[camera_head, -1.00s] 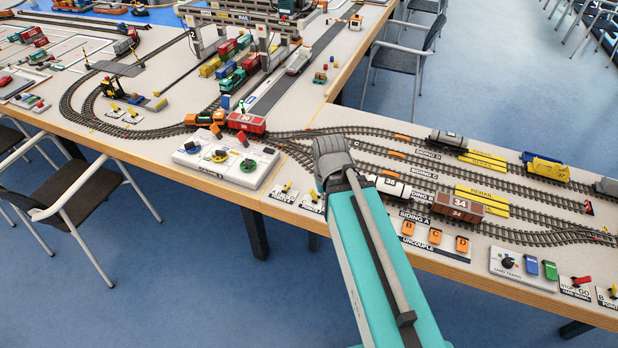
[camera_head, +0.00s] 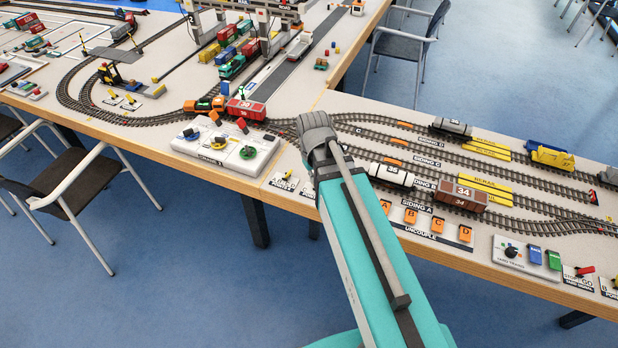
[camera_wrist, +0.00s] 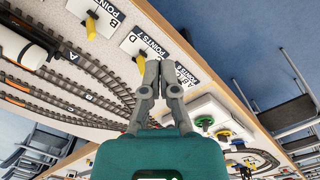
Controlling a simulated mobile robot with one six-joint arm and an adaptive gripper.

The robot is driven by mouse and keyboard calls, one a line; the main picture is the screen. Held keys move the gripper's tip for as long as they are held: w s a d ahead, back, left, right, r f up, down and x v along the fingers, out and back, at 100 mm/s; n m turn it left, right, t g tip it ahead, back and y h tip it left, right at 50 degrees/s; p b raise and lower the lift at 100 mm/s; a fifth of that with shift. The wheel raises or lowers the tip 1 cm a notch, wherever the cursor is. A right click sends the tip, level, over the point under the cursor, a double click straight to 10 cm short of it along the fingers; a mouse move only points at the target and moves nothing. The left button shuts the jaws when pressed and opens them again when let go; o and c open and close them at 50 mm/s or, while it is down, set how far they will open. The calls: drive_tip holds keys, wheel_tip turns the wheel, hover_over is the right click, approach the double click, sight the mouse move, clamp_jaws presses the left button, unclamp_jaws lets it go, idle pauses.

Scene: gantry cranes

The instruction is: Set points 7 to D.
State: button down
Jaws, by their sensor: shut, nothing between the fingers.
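The points 7 plate (camera_wrist: 132,42) is white with black lettering, including a D, and lies near the table edge in the wrist view. A yellow lever (camera_wrist: 140,61) stands on it, just left of my fingertips; I cannot tell whether they touch or which letter it points to. My gripper (camera_wrist: 158,64) is shut and empty, its fingers pointing towards the plates. In the head view my arm covers the fingers and much of this plate.
A neighbouring plate (camera_wrist: 180,74) with A and C lettering lies to the right. Another yellow lever (camera_wrist: 90,28) stands to the left by a B plate. A white control box with coloured knobs (camera_head: 225,143) and tracks with wagons, including brown wagon 34 (camera_head: 461,193), are nearby.

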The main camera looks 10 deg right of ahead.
sight(299, 183)
drive_tip(key=w+a+f+n+b, duration=0.1)
drive_tip(key=w+f+n+b, duration=0.1)
drive_tip(key=w+n, duration=0.2)
drive_tip(key=w+a+f+n+h+b, duration=0.1)
drive_tip(key=w+a+f+n+b, duration=0.1)
drive_tip(key=w, duration=0.9)
drive_tip(key=f+n+b, duration=0.1)
drive_tip(key=n, duration=0.1)
drive_tip(key=shift+w+a+f+n+g, duration=0.15)
drive_tip(key=shift+a+f+n+g, duration=0.15)
drive_tip(key=shift+f+g, duration=0.1)
drive_tip(key=shift+f, duration=0.1)
drive_tip(key=f+b, duration=0.3)
drive_tip(key=d+f+b, duration=0.1)
drive_tip(key=f+b, duration=0.2)
drive_tip(key=b, duration=0.1)
drive_tip(key=s+f+b, duration=0.1)
drive_tip(key=f+b, duration=0.2)
drive_tip(key=f, duration=0.1)
drive_tip(key=shift+d, duration=0.15)
drive_tip(key=shift+s+d+r+p, duration=0.7)
drive_tip(key=shift+d+r, duration=0.25)
drive_tip(key=shift+r, duration=0.05)
drive_tip(key=shift+s+d+r, duration=0.2)
drive_tip(key=shift+s+d, duration=0.1)
drive_tip(key=shift+d, duration=0.15)
